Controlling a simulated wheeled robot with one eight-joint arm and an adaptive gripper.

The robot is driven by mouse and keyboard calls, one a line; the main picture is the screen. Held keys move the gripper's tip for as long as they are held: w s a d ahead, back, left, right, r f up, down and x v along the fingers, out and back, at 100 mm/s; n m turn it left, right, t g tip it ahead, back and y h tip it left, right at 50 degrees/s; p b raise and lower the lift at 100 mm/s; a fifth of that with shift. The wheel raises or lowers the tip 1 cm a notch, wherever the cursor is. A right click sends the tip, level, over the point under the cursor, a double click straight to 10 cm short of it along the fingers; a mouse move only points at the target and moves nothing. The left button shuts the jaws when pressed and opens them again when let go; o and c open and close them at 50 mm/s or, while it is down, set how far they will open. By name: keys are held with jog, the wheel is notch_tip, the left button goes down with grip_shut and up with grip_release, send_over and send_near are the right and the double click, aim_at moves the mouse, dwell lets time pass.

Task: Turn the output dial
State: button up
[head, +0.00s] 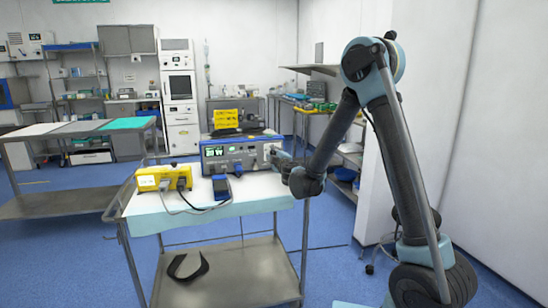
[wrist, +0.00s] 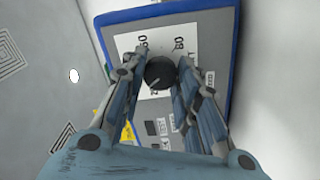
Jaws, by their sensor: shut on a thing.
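The output dial (wrist: 160,74) is a round black knob on a white scale plate, in the upper middle of the wrist view. Printed numbers show around it, partly covered by my fingers. My gripper (wrist: 161,66) is shut on the dial, with one fingertip at each side of it. The dial belongs to a grey device with a blue frame (head: 238,154), which stands on the cart in the head view. There my gripper (head: 276,157) reaches the right end of its front panel. The dial itself is too small to make out in the head view.
The cart (head: 170,222) has a pale cloth top. A yellow box (head: 165,178) with cables and a small dark-blue handheld unit (head: 221,187) stand left of and before the device. A yellow item (head: 225,118) lies on top of the device. A white wall stands close on the right.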

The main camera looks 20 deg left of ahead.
jog(key=n, duration=0.4)
jog(key=shift+s+f, duration=0.1)
jog(key=shift+s, duration=0.05)
jog(key=o, duration=1.1)
jog(key=shift+c, duration=0.2)
jog(key=v, duration=1.1)
jog(key=shift+s+d+f, duration=0.1)
jog(key=shift+s+d, duration=0.2)
